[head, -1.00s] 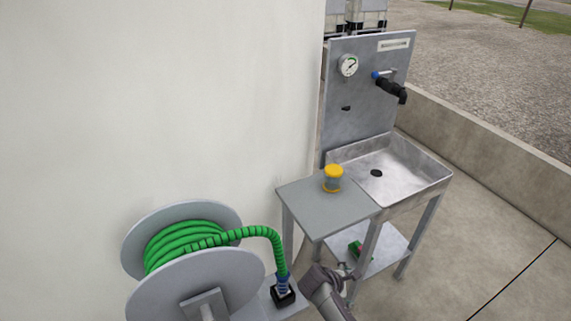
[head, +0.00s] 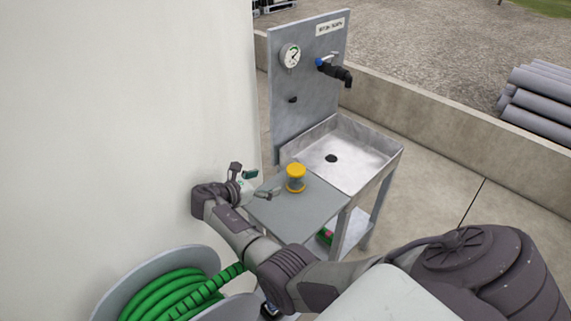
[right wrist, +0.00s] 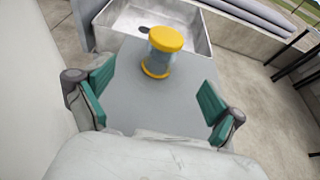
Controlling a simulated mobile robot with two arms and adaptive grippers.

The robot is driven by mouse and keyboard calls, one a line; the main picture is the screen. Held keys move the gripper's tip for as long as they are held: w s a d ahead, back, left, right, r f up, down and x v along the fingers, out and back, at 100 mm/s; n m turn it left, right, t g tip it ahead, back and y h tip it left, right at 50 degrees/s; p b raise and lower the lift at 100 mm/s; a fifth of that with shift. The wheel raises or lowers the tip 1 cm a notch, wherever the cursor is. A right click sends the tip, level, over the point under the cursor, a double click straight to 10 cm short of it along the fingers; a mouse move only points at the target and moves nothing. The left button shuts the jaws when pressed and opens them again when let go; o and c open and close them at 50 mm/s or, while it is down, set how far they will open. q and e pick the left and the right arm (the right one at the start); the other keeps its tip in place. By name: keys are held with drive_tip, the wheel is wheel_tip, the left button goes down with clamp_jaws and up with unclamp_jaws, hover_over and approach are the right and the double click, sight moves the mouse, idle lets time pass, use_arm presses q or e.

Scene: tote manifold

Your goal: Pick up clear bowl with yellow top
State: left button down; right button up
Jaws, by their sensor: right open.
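The clear bowl with yellow top (head: 296,177) stands upright on the grey side table (head: 287,210) beside the sink. It also shows in the right wrist view (right wrist: 161,52), with a yellow lid, a clear body and a yellow base ring. My right gripper (head: 263,184) is at the table's left edge, to the left of the bowl. In the right wrist view its green-padded fingers (right wrist: 153,103) are wide apart with nothing between them, and the bowl is beyond them, not touched. My left gripper is not in view.
A metal sink (head: 345,155) adjoins the table, below a panel with a gauge (head: 290,56) and a black tap (head: 335,72). A white wall (head: 120,110) rises close on the left. A green hose reel (head: 165,295) stands at the lower left.

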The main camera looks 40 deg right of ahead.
sight(289, 176)
drive_tip(key=b+x, duration=0.4)
drive_tip(key=x, duration=0.4)
drive_tip(key=shift+s+d, duration=0.1)
drive_tip(key=shift+s, duration=0.05)
drive_tip(key=shift+d+b, duration=0.15)
drive_tip(key=shift+b, duration=0.15)
drive_tip(key=shift+f+b+x, duration=0.25)
drive_tip(key=shift+b+x, duration=0.65)
drive_tip(key=shift+x, duration=0.2)
drive_tip(key=shift+s+b+x, duration=0.2)
drive_tip(key=shift+b+x, duration=0.8)
drive_tip(key=shift+x, duration=0.2)
drive_tip(key=shift+d+f, duration=0.1)
drive_tip(key=shift+d, duration=0.2)
drive_tip(key=shift+c, duration=0.6)
drive_tip(key=c, duration=1.1)
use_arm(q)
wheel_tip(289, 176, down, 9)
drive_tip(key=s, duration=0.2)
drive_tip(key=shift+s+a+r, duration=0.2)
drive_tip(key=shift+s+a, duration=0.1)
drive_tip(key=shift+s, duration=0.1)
use_arm(e)
drive_tip(key=shift+c, duration=0.5)
